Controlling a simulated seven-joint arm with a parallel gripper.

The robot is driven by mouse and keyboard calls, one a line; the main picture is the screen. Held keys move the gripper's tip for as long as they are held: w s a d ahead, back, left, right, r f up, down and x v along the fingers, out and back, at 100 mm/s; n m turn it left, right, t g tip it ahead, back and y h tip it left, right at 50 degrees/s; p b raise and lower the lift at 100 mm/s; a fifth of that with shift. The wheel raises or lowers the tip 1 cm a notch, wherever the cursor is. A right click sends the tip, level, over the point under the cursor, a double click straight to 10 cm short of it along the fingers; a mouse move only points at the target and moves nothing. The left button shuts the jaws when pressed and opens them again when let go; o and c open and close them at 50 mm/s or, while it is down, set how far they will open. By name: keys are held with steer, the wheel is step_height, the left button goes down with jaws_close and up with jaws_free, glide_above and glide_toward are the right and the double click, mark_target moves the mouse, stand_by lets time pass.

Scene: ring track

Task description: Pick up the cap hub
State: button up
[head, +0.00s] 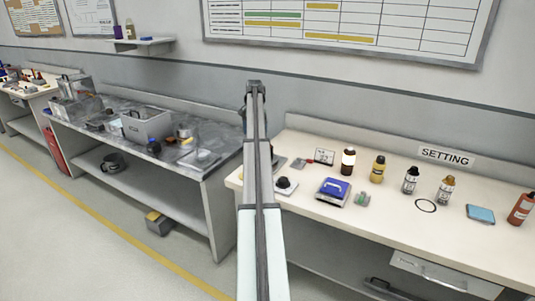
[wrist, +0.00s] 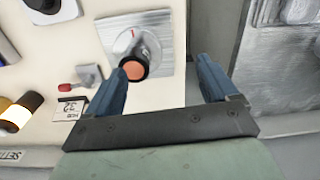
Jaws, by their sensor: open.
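A round piece with an orange end face and dark rim (wrist: 134,68) stands on a silver plate (wrist: 155,30) in the wrist view. It looks like the cap hub, though I cannot be sure. My gripper (wrist: 162,66) is open, with its two blue fingers apart and nothing held. The left fingertip is close to the dark rim in the picture; I cannot tell whether they touch. In the head view my arm hides the round piece, and only part of the plate (head: 279,162) shows beside it.
A red-handled piece (wrist: 72,86), a small card (wrist: 70,110) and a dark bottle (head: 347,162) stand near the plate. A blue-topped device (head: 333,191) and several bottles sit farther right on the bench. A gap separates this bench from the grey one (head: 225,160).

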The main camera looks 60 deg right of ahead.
steer(key=s+d+r+m, duration=0.1)
steer(key=s+d+r, duration=0.3)
steer(key=f, duration=0.8)
steer(key=shift+a+f, duration=0.2)
steer(key=shift+f, duration=0.1)
steer(key=shift+s+a+f, duration=0.1)
steer(key=shift+s+f, duration=0.1)
steer(key=shift+f, duration=1.2)
steer(key=shift+s+f, duration=0.2)
steer(key=shift+f, duration=1.15)
steer(key=c, duration=1.4)
